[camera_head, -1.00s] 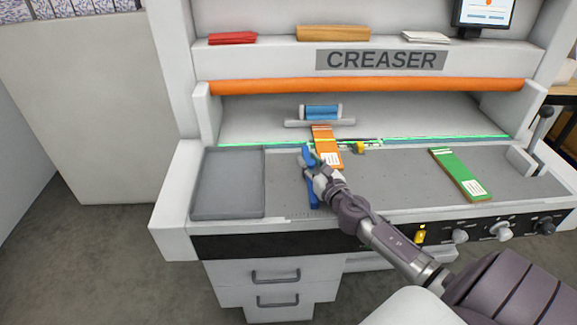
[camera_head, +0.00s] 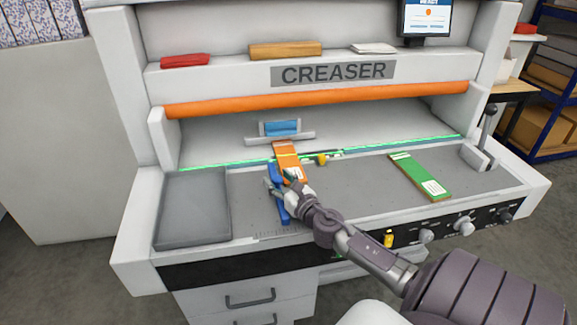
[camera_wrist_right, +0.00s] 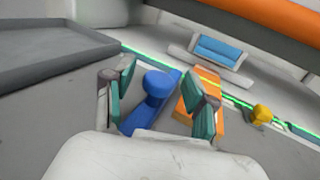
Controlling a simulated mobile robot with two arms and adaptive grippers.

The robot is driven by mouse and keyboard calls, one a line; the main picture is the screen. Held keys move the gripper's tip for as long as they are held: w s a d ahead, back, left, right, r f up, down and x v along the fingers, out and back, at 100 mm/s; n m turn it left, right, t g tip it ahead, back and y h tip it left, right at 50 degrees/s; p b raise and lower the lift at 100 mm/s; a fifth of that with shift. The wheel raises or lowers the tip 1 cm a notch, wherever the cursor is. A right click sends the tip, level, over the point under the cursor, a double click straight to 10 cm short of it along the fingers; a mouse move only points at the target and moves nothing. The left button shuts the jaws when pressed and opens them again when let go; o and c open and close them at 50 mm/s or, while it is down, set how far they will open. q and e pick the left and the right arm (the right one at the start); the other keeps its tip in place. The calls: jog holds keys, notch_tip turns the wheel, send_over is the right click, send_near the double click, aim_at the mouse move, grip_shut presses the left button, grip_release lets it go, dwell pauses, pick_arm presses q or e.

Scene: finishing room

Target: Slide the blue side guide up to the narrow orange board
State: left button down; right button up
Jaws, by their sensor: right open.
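The narrow orange board (camera_head: 287,152) lies on the grey bed of the creaser, its far end near the green line. The blue side guide (camera_head: 279,208) lies along the board's left side; in the right wrist view the guide (camera_wrist_right: 138,119) has a round blue knob and a narrow gap seems to separate it from the orange board (camera_wrist_right: 207,84). My right gripper (camera_head: 282,180) is over the guide and the near end of the board. In the right wrist view its open fingers (camera_wrist_right: 158,98) stand on either side of the knob, the right one overlapping the board. My left gripper is not visible.
A green board (camera_head: 418,173) lies on the bed to the right. A grey tray (camera_head: 192,210) is at the left. A small yellow knob (camera_head: 322,160) sits right of the orange board. A lever (camera_head: 487,125) stands at the right end.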

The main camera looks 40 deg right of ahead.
jog(key=s, duration=0.3)
jog(key=s+a, duration=0.1)
jog(key=s, duration=0.7)
jog(key=shift+s+a, duration=0.1)
jog(key=shift+a, duration=0.3)
